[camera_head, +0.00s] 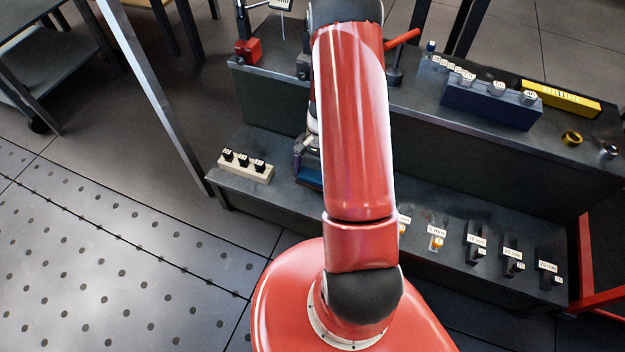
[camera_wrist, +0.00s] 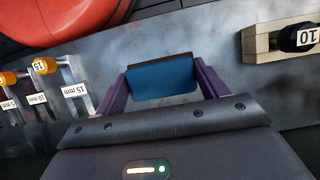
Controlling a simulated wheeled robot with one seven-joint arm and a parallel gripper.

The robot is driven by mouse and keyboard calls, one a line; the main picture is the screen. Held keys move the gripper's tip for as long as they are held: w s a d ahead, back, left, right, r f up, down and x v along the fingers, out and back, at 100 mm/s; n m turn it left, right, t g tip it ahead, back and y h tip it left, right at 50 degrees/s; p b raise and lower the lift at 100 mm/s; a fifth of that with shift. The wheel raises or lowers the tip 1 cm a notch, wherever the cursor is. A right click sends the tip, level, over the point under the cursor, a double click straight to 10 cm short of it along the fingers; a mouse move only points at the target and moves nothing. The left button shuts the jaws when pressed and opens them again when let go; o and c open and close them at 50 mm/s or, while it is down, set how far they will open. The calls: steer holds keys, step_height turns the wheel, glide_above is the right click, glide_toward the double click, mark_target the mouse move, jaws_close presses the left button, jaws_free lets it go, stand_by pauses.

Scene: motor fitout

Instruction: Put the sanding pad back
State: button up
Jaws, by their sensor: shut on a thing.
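The sanding pad (camera_wrist: 162,82), a blue block with a dark strip along one edge, is between the two purple fingers of my gripper (camera_wrist: 160,74) in the wrist view. The gripper is shut on it, over the grey lower shelf (camera_wrist: 215,30). I cannot tell whether the pad touches the shelf. In the head view my red arm hides most of the gripper; a blue piece (camera_head: 309,178), likely the pad, shows just left of the arm at the lower shelf.
A pale block with several black knobs (camera_head: 246,171) stands at the lower shelf's left end. Several labelled holders (camera_head: 476,247) stand at its right. The upper shelf bears a dark blue rack (camera_head: 490,104), a yellow bar (camera_head: 562,98) and a red tool (camera_head: 248,50).

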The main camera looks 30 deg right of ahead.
mark_target(313, 180)
steer(key=shift+f, duration=1.85)
steer(key=shift+f, duration=0.1)
steer(key=shift+f+b, duration=0.15)
steer(key=shift+b, duration=0.25)
steer(key=o, duration=0.9)
